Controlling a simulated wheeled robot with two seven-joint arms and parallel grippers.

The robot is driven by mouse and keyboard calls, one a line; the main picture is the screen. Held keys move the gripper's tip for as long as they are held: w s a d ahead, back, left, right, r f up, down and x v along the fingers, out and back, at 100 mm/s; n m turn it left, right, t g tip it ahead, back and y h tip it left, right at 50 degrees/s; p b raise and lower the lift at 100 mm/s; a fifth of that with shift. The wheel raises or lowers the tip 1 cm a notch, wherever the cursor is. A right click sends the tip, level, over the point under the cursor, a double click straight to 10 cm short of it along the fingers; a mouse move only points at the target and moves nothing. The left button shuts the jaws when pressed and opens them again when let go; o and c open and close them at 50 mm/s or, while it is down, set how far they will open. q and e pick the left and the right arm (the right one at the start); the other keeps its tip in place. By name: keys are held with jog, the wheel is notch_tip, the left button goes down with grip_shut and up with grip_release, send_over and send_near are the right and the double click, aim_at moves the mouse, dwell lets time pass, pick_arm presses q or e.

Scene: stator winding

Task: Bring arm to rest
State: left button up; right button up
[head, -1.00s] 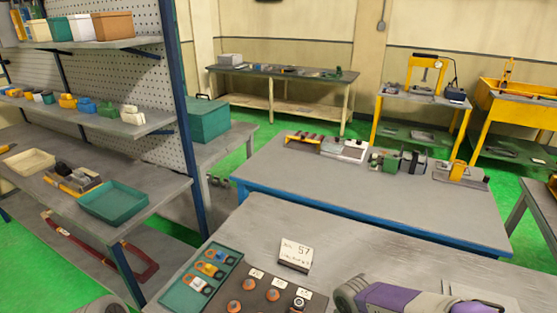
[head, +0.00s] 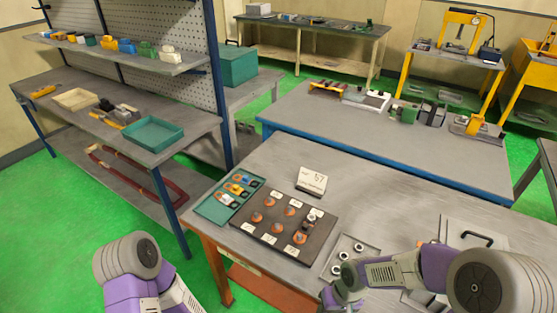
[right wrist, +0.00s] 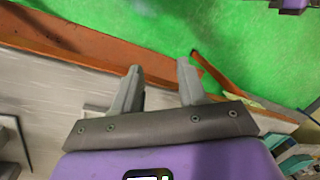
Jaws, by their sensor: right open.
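My right arm (head: 395,275) reaches in from the lower right of the head view, bent low over the front of the near workbench (head: 400,210). Its gripper (right wrist: 160,68) shows in the right wrist view with two grey fingers apart and nothing between them. Beyond the fingers are the bench's orange-brown edge and the green floor. In the head view the right fingers cannot be made out at the bottom edge. My left arm (head: 135,265) shows at the lower left, off the bench's left side. Its gripper is out of view.
The bench holds a dark board (head: 275,228) with copper coils, a teal parts tray (head: 228,195), a small sign (head: 312,181) and a plate with rings (head: 348,258). A shelf unit (head: 185,135) stands left. Green floor (head: 60,240) is open at lower left.

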jog(key=s+a+f+m+y, duration=0.1)
jog(key=s+a+f, duration=0.1)
jog(key=f, duration=0.6)
jog(key=s+a+f+m+t, duration=0.1)
jog(key=s+a+f+m, duration=0.1)
jog(key=s+f, duration=0.3)
jog(key=shift+f+y, duration=0.4)
jog(key=shift+f, duration=1.55)
jog(key=shift+s, duration=0.1)
